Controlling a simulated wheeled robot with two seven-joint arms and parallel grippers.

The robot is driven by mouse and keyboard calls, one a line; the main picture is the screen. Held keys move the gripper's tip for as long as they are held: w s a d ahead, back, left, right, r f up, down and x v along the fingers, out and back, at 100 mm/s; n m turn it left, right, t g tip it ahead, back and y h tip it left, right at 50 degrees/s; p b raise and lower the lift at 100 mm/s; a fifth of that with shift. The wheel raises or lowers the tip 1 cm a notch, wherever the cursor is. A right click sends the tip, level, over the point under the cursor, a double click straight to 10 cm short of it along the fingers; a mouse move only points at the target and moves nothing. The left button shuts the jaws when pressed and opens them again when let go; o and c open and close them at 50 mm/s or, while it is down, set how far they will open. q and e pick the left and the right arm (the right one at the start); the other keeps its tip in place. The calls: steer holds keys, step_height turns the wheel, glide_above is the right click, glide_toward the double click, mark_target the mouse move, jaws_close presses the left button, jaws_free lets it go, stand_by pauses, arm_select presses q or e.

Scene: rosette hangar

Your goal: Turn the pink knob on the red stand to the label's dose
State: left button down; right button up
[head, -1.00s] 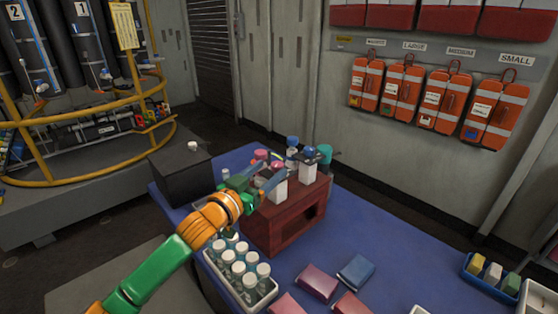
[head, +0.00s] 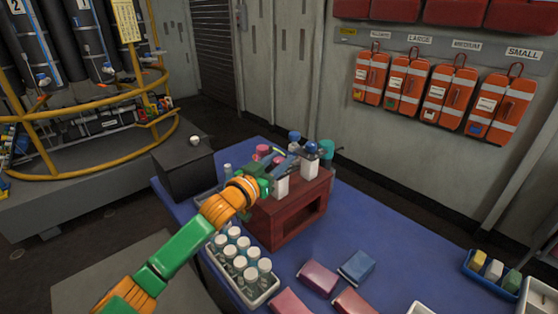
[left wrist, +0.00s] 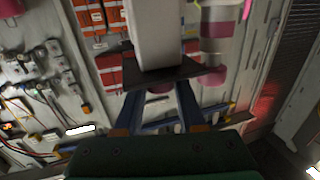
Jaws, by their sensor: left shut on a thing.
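The red stand (head: 272,222) is on the blue table, with two white dispensers on top. The left white dispenser (head: 281,187) carries the pink knob (head: 278,160), now mostly hidden by my left gripper (head: 284,167). The gripper is shut on the pink knob. The right dispenser (head: 309,168) has a dark blue knob (head: 311,147). In the left wrist view, the white dispenser body (left wrist: 157,35) and a dark plate (left wrist: 160,70) lie at the fingertips (left wrist: 158,92). I cannot read a dose label. My right gripper is out of view.
Pink-capped (head: 263,151), blue-capped (head: 294,136) and teal (head: 326,148) containers stand close behind. A rack of white-capped bottles (head: 272,293) is in front of the stand. A black box (head: 184,172) stands left.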

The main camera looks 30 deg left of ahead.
arm_select(q)
steer(key=shift+n+y, duration=0.3)
steer(key=shift+y, duration=0.1)
steer(key=shift+d+n+y, duration=0.1)
steer(key=shift+n+y, duration=0.6)
steer(key=shift+y, duration=0.3)
steer(key=n+y+b, duration=0.1)
steer(key=y, duration=0.1)
steer(key=shift+f+n+g+y, duration=0.15)
steer(key=shift+n+g+y, duration=0.15)
steer(key=shift+y, duration=0.1)
steer(key=n+g+y+b, duration=0.2)
steer(key=n+y+b, duration=0.1)
steer(key=y+b, duration=0.1)
steer(key=n+g+y+b, duration=0.2)
steer(key=n+y+b, duration=0.1)
steer(key=y+b, duration=0.1)
steer(key=shift+f+b, duration=0.15)
steer(key=shift+b, duration=0.3)
steer(key=shift+r+n+g+y+b, duration=0.2)
steer(key=shift+n+g+y+b, duration=0.35)
steer(key=shift+n+g+y, duration=0.5)
steer(key=shift+r+n+g+y, duration=0.2)
steer(key=shift+n+g+y, duration=0.45)
steer(key=shift+g, duration=0.6)
steer(key=shift+n+g, duration=0.3)
steer(key=shift+g, duration=0.2)
